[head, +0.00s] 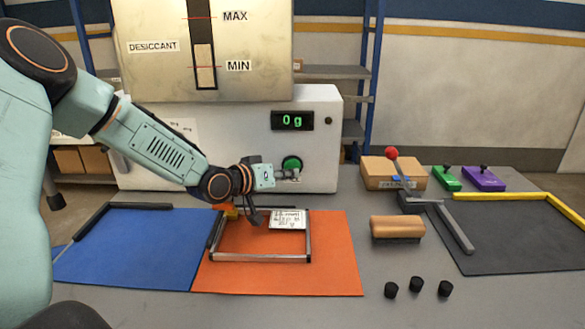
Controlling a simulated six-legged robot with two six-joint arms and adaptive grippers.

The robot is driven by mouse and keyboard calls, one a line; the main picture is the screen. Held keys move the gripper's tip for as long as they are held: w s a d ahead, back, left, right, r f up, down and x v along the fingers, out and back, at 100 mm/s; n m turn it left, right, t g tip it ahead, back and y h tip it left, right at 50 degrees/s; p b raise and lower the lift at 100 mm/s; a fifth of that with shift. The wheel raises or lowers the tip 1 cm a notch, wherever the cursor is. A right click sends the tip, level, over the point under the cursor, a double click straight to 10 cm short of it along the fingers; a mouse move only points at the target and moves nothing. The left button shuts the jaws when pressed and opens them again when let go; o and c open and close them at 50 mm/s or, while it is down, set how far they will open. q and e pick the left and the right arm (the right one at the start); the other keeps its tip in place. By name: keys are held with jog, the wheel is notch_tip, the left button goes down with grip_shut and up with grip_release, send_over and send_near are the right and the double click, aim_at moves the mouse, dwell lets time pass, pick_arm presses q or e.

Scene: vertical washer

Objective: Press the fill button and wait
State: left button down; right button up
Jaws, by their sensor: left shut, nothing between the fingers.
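The green fill button (291,163) is on the front of the white dispenser box (322,145), below a display (292,121) that reads "0 g". My left gripper (293,175) is shut and empty, with its fingertips at the lower edge of the green button. I cannot tell whether the tips touch it. My right gripper is not in view.
A metal frame (262,259) with a white label lies on the orange mat (335,270), below my left gripper. A blue mat (130,255) is at left. A red-knobbed lever (392,155), wooden block (397,227) and several black caps (416,284) are at right.

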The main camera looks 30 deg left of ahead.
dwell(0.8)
pick_arm(q)
jog(key=shift+w+a+b, duration=0.2)
jog(key=shift+w+b, duration=0.1)
jog(key=shift+w, duration=0.05)
jog(key=shift+w+a+b, duration=0.3)
jog(key=shift+w+b, duration=0.15)
dwell(0.9)
jog(key=shift+s, duration=0.1)
jog(key=shift+s+d+r+p, duration=0.1)
jog(key=shift+s+d+p, duration=0.05)
jog(key=shift+p, duration=0.2)
jog(key=shift+s+d+p, duration=0.3)
jog(key=shift+s+p, duration=0.2)
jog(key=shift+p, duration=0.1)
jog(key=shift+s, duration=0.1)
jog(key=shift+d, duration=0.1)
